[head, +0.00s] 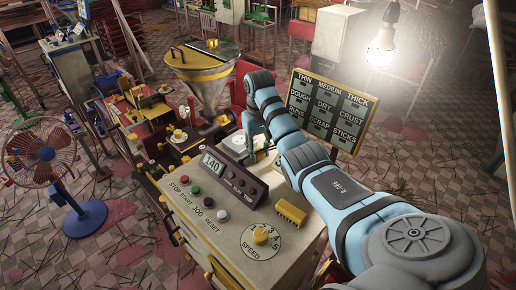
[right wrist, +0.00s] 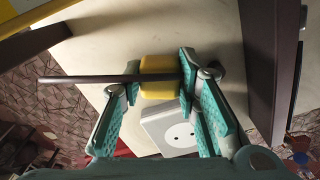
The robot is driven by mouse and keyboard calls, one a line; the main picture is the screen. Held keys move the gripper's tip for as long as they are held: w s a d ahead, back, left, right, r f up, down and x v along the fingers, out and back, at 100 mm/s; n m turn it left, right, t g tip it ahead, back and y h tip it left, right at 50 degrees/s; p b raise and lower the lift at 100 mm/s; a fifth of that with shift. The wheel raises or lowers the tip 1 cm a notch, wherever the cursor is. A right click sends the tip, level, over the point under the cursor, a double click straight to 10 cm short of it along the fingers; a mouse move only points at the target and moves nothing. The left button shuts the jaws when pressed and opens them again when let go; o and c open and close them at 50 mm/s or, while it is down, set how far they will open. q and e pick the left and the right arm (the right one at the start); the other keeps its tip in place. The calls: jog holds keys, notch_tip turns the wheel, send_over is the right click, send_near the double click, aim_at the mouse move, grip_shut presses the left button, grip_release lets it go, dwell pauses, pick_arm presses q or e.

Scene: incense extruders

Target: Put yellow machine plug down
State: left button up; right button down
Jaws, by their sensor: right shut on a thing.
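My right gripper (head: 252,135) is over the top of the cream machine (head: 207,196), in the middle of the head view. In the right wrist view my right gripper (right wrist: 152,82) has its teal fingers shut on the yellow plug (right wrist: 160,68). A dark rod-like cord (right wrist: 85,79) runs across the plug and out to the left. A white socket (right wrist: 172,134) with two dark holes is just below the plug in that picture. I cannot tell whether the plug touches the surface. The arm and gripper hide the plug in the head view. My left gripper is not in view.
A control box (head: 230,179) with a display reading 140, coloured buttons and a speed dial (head: 260,236) are on the machine. A metal hopper (head: 207,80) stands behind, a sign board (head: 326,110) to the right. A fan (head: 50,165) stands on the left floor.

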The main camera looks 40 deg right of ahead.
jog(key=shift+f, duration=0.3)
jog(key=c, duration=1.2)
grip_release()
jog(key=shift+r, duration=0.15)
